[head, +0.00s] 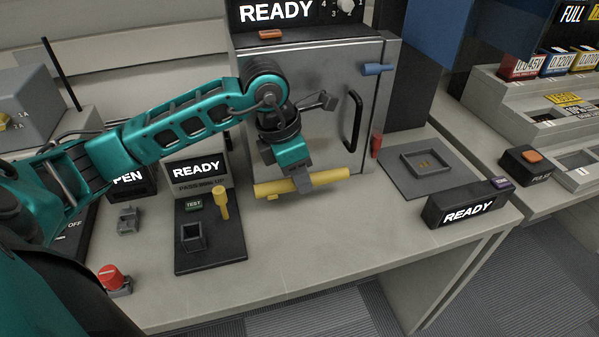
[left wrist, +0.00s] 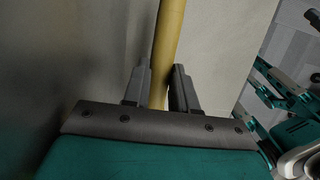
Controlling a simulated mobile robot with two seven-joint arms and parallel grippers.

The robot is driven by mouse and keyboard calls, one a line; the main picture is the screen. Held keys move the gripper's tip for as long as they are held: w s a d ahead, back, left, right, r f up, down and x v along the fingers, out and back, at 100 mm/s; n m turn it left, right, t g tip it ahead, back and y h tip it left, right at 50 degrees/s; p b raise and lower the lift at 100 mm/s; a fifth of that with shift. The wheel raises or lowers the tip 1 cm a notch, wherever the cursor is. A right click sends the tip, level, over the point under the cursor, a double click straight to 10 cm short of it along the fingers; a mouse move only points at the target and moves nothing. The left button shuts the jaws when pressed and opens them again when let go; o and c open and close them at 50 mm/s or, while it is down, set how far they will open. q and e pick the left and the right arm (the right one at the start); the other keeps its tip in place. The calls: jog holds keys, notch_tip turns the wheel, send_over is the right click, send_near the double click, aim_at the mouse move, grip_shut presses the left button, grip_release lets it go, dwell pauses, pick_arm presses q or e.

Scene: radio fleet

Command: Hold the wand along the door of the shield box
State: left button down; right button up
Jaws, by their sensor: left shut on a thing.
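The yellow wand (head: 325,178) lies level across the lower front of the grey shield box (head: 310,85), whose door (head: 325,120) has a black handle (head: 352,118). The door looks closed. My left gripper (head: 303,183) is shut on the wand near its middle, just in front of the door. In the left wrist view the wand (left wrist: 168,45) runs between the two fingers (left wrist: 158,90), close to a pale surface. I cannot tell whether the wand touches the door. My right gripper is not in the head view.
A black test stand with a small cradle (head: 193,237) and a yellow knob (head: 222,203) stands left of the wand. A READY display (head: 465,205) and a grey tray (head: 425,162) are at the right. The bench front (head: 310,260) is clear.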

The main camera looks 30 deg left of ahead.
pick_arm(q)
jog(key=s+d+r+p, duration=0.2)
jog(key=s+d, duration=0.3)
jog(key=d, duration=0.1)
dwell(0.8)
jog(key=shift+s, duration=0.15)
